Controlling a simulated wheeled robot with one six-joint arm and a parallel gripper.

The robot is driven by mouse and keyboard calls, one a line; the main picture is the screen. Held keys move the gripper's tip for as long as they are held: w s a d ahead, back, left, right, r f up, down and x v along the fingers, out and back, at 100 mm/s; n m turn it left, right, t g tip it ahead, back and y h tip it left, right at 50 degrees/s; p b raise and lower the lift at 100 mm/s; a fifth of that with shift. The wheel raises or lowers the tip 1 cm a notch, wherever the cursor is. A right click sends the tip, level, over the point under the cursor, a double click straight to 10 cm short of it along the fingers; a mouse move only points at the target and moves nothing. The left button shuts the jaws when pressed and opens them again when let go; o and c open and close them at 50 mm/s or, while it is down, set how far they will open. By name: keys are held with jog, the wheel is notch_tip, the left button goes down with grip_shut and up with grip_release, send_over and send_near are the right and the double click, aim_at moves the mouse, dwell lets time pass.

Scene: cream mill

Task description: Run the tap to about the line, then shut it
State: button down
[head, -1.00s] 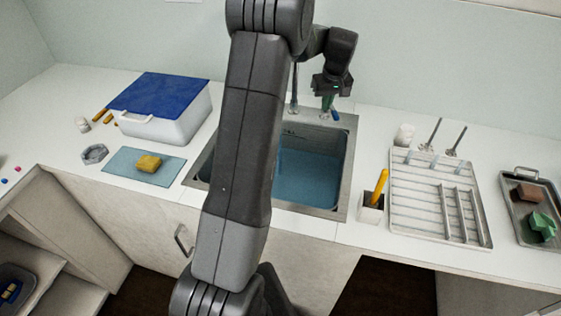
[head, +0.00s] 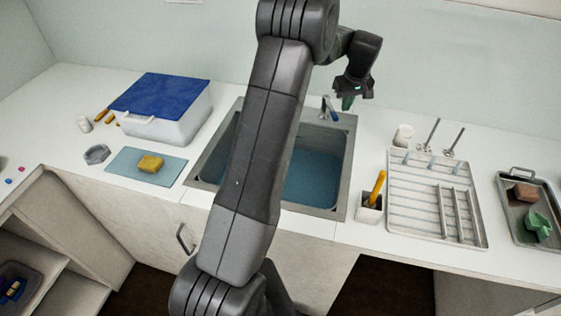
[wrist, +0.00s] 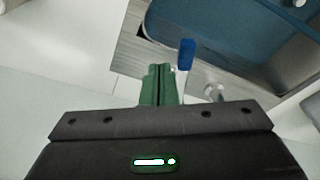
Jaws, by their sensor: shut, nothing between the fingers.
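The sink (head: 346,165) is set in the counter and has blue water (head: 315,180) in it. My arm hides its middle, and I cannot make out a fill line. The tap's blue-tipped lever (head: 334,114) stands at the sink's back right; it also shows in the wrist view (wrist: 186,55). The tap's spout is hidden, and I cannot tell whether water runs. My gripper (head: 348,103) is above and just right of the lever. Its green fingers (wrist: 160,72) are shut and empty, beside the lever and apart from it in the wrist view.
A blue-lidded box (head: 160,100) and a yellow sponge (head: 150,163) on a mat are left of the sink. To the right are a holder with a yellow handle (head: 377,188), a white drying rack (head: 410,205) and a metal tray (head: 510,215). The wall is close behind the tap.

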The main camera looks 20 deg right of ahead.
jog(key=shift+f+b, duration=1.4)
jog(key=shift+f, duration=0.85)
dwell(5.8)
